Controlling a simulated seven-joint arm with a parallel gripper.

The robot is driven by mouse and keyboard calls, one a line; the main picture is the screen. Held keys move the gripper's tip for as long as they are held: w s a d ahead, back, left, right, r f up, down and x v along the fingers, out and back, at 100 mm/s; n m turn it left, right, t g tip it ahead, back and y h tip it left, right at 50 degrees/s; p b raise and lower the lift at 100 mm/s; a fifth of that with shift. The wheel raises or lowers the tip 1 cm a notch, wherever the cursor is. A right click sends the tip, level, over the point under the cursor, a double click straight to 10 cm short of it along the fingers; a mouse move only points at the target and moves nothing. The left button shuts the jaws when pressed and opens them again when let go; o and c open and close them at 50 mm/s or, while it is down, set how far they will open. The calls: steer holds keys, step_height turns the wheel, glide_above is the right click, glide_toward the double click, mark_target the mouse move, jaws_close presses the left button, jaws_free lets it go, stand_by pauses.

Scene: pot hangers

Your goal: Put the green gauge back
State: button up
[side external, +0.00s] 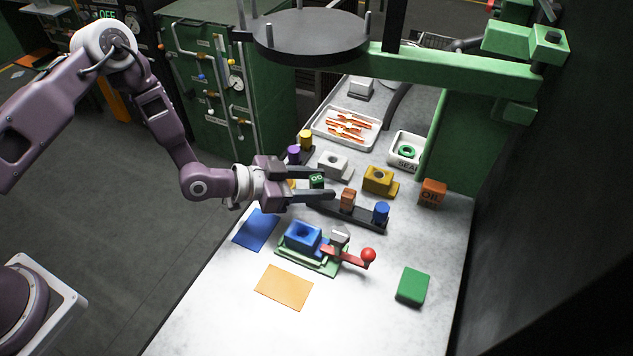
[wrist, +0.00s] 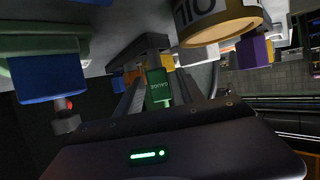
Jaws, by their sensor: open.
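The green gauge (side external: 317,180) is a small green block with pale markings. It shows between the two fingers of my gripper (side external: 328,184) in the side view. My gripper is open, with the fingers on either side of the gauge.
A grey block (side external: 333,165) and a yellow block (side external: 379,180) stand behind the rack. In front is a blue fixture (side external: 303,236) with a red-knobbed lever (side external: 368,255).

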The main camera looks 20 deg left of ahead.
steer(key=shift+s+a+r, duration=0.15)
steer(key=shift+a+r, duration=0.05)
steer(key=v, duration=1.1)
steer(key=shift+s, duration=0.2)
steer(key=s+a+r+n+g+y, duration=0.2)
steer(key=s+a+r+n+y, duration=0.1)
steer(key=a+r+y, duration=0.8)
steer(key=s+r+n, duration=0.2)
steer(key=s+r, duration=0.2)
steer(key=s, duration=0.3)
steer(key=s+r+n+g+h, duration=0.1)
steer(key=s+r+n, duration=0.1)
steer(key=s+r, duration=0.2)
steer(key=s+a+r+n+g, duration=0.1)
steer(key=s+r, duration=0.3)
steer(key=s, duration=0.6)
steer(key=shift+n, duration=0.5)
